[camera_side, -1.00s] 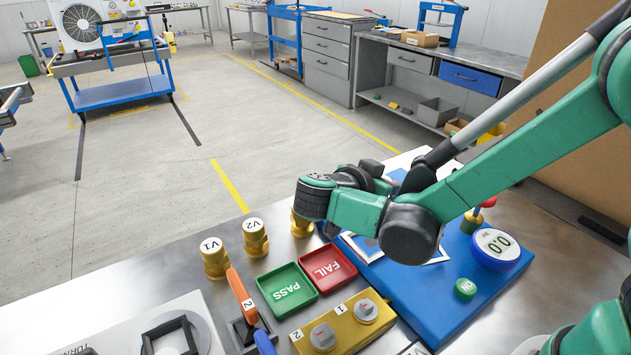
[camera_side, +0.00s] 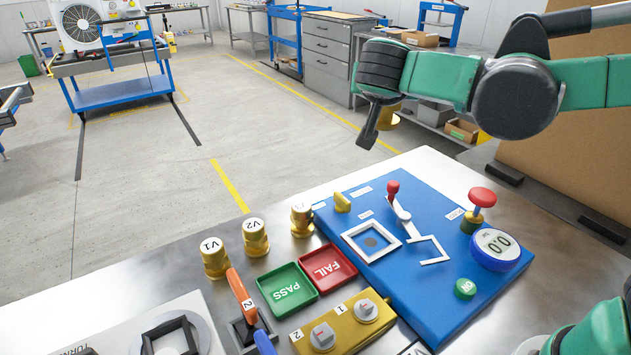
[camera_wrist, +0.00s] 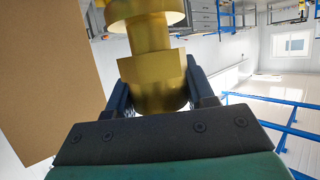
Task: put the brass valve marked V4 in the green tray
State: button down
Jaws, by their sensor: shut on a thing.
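My gripper (camera_side: 378,125) is high above the back of the table, shut on a brass valve (camera_side: 389,118). In the camera_wrist view the valve (camera_wrist: 152,75) sits between both dark fingers of the gripper (camera_wrist: 160,92). No mark on this valve shows. The green tray (camera_side: 275,281), lettered PASS, lies empty on the table, well below and left of the gripper. Brass valves V1 (camera_side: 214,262), V2 (camera_side: 255,240) and one that seems marked V3 (camera_side: 301,221) stand upright in a row behind the trays.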

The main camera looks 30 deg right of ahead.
notch_tip(320, 180, down, 7)
jog(key=s+n+t+y, duration=0.2)
jog(key=n+t+y, duration=0.3)
jog(key=n+y, duration=0.5)
jog(key=w+a+f+n+g+y, duration=0.1)
jog(key=w+a+n+g+y, duration=0.1)
jog(key=a+n+y, duration=0.4)
jog(key=s+a+r+n+g+y, duration=0.2)
jog(key=a+r+n+g+y, duration=0.2)
jog(key=a+n+g, duration=0.35)
jog(key=s+a+r+n+g+y, duration=0.1)
jog(key=a+r+n+g+y, duration=0.2)
jog(key=a+n+g, duration=0.45)
jog(key=shift+g, duration=0.3)
jog(key=f, duration=1.9)
jog(key=shift+s+d+f, duration=0.2)
jog(key=shift+d, duration=0.05)
